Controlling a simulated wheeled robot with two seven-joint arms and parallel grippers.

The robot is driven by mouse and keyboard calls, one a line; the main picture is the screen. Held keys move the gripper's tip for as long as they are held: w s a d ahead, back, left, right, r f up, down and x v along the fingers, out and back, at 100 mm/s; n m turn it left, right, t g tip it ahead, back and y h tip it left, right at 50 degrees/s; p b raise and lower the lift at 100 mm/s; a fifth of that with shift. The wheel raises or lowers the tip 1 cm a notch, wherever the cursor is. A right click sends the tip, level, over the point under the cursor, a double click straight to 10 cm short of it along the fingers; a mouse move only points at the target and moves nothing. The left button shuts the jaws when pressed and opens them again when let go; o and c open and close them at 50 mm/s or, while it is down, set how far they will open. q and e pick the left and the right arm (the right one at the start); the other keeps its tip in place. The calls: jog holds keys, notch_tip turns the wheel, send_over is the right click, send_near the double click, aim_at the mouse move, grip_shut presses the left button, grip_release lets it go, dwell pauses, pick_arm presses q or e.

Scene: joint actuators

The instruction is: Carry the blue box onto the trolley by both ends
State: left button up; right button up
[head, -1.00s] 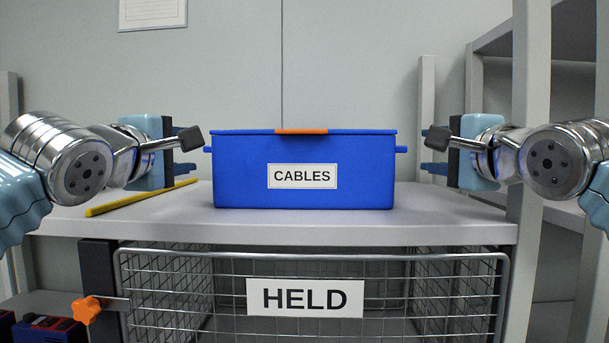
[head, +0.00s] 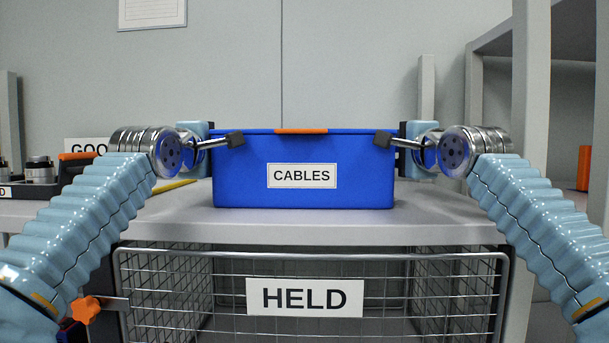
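The blue box (head: 302,196) with a CABLES label and an orange strip on its front rim sits level on the grey bench top (head: 300,228). My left gripper (head: 232,141) is at the box's left end, with one dark fingertip overlapping the upper left corner of its front. My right gripper (head: 386,141) is at the right end in the same way. The other finger of each gripper is hidden, and so are the box's end tabs, so I cannot tell whether either has closed. I cannot make out a trolley in view.
A wire basket with a HELD sign (head: 304,297) is under the bench top. At the left stand a tray with an orange handle (head: 76,156) and a partly hidden sign (head: 84,146). A grey upright (head: 531,90) and shelving are at the right. An orange knob (head: 86,310) is low left.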

pick_arm(q)
jog(key=shift+c, duration=0.4)
pick_arm(e)
jog(key=shift+c, duration=0.4)
pick_arm(q)
grip_shut()
pick_arm(e)
grip_shut()
jog(key=shift+r, duration=0.1)
